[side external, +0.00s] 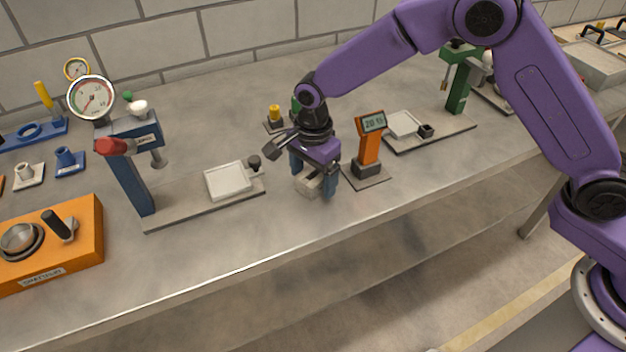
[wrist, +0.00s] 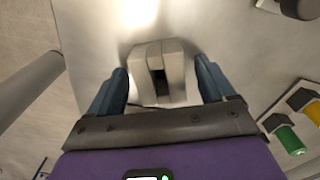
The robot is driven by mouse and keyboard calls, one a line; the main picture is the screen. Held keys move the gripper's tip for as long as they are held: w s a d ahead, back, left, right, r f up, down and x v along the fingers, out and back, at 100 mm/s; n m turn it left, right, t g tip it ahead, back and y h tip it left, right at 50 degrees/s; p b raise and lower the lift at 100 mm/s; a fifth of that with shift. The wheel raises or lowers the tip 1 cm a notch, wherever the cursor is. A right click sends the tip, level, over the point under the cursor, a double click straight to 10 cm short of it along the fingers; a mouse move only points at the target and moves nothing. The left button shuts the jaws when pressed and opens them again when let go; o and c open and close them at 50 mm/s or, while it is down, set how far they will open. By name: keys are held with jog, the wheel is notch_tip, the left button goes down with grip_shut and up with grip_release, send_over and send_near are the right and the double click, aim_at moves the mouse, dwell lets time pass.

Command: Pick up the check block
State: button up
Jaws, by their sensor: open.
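The check block is a pale grey-beige block with a dark slot in its middle. In the wrist view the block (wrist: 174,62) lies on the bench between my two blue fingers, with bench showing between it and each finger. In the side external view the block (side external: 306,187) is partly hidden behind the fingers. My gripper (side external: 315,184) is open over the block, pointing down near the bench's front edge. In the wrist view my gripper (wrist: 162,75) shows no contact with the block.
An orange display post (side external: 369,142) stands just right of my gripper. A blue gauge stand (side external: 132,175) with a white plate (side external: 228,181) is to the left. Yellow (side external: 274,113) and green knobbed pieces stand behind. The bench's front edge (side external: 270,262) is close.

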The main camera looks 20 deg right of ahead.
jog(key=shift+c, duration=0.3)
jog(key=c, duration=1.2)
jog(key=shift+r, duration=0.1)
